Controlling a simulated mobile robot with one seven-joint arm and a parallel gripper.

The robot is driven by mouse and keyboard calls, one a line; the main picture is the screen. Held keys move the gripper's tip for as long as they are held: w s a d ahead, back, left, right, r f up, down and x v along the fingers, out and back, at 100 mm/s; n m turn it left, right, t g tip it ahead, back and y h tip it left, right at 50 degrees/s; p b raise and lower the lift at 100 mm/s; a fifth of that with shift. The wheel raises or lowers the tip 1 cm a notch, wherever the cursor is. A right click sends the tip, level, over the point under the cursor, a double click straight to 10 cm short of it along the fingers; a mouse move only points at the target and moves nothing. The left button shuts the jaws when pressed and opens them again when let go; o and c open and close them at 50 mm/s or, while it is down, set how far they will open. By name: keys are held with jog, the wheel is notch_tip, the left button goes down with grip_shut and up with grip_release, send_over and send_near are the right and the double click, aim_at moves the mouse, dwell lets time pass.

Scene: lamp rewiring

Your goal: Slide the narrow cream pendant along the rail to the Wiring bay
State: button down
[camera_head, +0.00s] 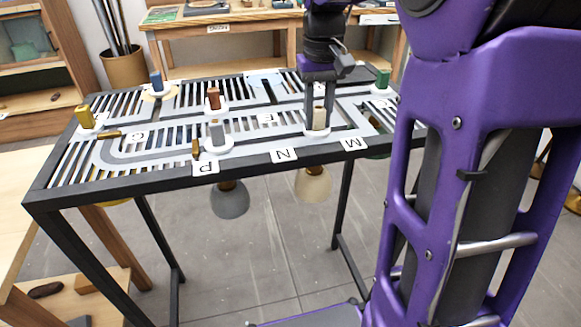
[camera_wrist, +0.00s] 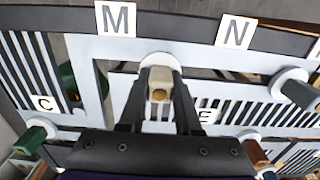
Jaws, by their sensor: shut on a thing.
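The cream pendant's shade (camera_head: 313,184) hangs below the slotted rail table (camera_head: 120,187), near the front edge between the labels N and M. Its cream top block (camera_head: 319,119) stands above the slot on a white disc (camera_head: 316,133). My gripper (camera_head: 319,112) reaches down from above and is shut on that block. In the wrist view the block (camera_wrist: 160,80) sits between the two dark fingers of my gripper (camera_wrist: 159,92), with a round brass-coloured spot on its face. I see no readable Wiring bay label.
A grey pendant shade (camera_head: 229,199) hangs to the left, its grey block (camera_head: 217,134) near label P. Yellow (camera_head: 84,117), blue (camera_head: 156,81), red (camera_head: 213,98) and green (camera_head: 383,79) blocks stand elsewhere on the slotted top. My purple arm hides its right end.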

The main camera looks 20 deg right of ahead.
jog(key=shift+d+p, duration=1.05)
jog(key=shift+d, duration=3.1)
jog(key=w+p, duration=0.7)
jog(key=w, duration=0.7)
jog(key=shift+p, duration=0.35)
jog(key=shift+a, duration=0.1)
jog(key=a, duration=1.4)
